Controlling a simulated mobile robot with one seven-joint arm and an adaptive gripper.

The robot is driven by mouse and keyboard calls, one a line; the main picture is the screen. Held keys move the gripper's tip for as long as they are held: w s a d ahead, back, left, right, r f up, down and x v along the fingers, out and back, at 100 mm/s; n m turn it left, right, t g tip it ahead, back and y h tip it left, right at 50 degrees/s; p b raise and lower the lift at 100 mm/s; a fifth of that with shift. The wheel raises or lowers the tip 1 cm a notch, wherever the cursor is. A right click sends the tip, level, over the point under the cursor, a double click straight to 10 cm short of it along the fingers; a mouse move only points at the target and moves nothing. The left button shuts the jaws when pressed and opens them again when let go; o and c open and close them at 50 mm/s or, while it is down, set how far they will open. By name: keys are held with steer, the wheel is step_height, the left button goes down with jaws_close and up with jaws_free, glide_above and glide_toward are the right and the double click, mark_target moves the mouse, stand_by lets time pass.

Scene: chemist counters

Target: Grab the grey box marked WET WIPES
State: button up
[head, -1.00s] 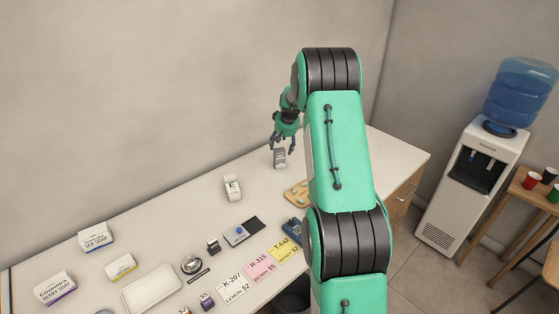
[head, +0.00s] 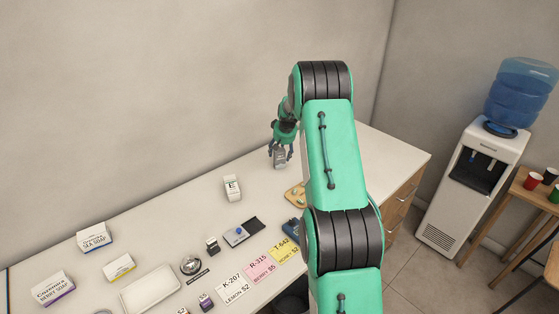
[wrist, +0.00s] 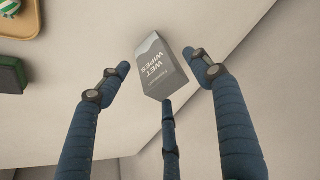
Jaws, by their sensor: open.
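The grey box marked WET WIPES (wrist: 160,68) stands on the white counter. In the wrist view it lies between the tips of my open fingers, with the lettering facing the camera. My gripper (wrist: 163,82) has one finger on the left, one on the right and one below the box. A gap shows between the box and the left finger; the right finger is close to the box, and I cannot tell whether any finger touches it. In the head view my gripper (head: 281,152) is low around the grey box (head: 280,158), which the fingers partly cover.
A small white box (head: 232,188) stands to the left on the counter. A wooden tray (head: 297,194) with round items is close in front, also at the wrist view's top left (wrist: 40,22). A dark green box (wrist: 10,75) is near it. The wall is behind.

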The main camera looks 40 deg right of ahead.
mark_target(279, 156)
steer(key=shift+b+x, duration=0.5)
steer(key=shift+x, duration=1.65)
steer(key=shift+a, duration=0.1)
steer(key=c, duration=1.5)
